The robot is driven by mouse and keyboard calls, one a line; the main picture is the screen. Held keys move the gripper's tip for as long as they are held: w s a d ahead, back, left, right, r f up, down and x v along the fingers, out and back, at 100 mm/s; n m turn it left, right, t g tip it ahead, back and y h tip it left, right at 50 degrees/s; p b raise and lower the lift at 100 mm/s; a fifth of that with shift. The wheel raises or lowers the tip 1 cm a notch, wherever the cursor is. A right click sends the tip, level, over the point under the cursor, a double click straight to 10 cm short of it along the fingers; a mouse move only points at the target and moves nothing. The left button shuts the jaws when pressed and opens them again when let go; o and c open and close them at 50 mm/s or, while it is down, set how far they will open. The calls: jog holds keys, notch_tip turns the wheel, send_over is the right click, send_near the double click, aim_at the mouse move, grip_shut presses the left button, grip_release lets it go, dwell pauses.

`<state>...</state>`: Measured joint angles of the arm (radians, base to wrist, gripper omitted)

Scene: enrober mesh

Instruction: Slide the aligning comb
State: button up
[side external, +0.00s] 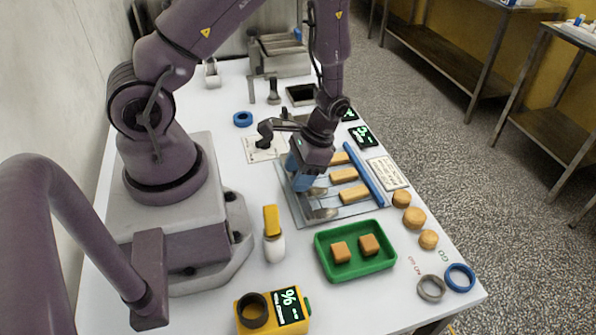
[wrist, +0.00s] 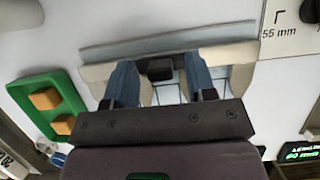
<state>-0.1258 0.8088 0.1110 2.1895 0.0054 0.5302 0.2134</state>
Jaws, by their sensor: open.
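My gripper (side external: 302,183) is low over the left part of the grey mesh plate (side external: 349,212) in the side view. In the wrist view its two blue fingers (wrist: 159,75) stand apart, with a small black block (wrist: 160,69) between them. I cannot tell whether they touch it. The block may be the aligning comb's grip; the comb is not clear, being largely hidden by my gripper. Shiny pale pieces (side external: 326,213) show beside the gripper on the plate. Several tan bars (side external: 344,176) lie in a row to their right, short of a blue rail (side external: 365,174).
A green tray (side external: 326,273) with two tan blocks stands in front of the plate. Round tan pieces (side external: 414,217) lie to the right. A yellow display box (side external: 281,311) is nearer the camera.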

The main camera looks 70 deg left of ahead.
jog(key=shift+f, duration=0.1)
grip_shut()
jog(key=shift+w, duration=2)
grip_release()
jog(key=v, duration=1.3)
jog(key=shift+a, duration=0.1)
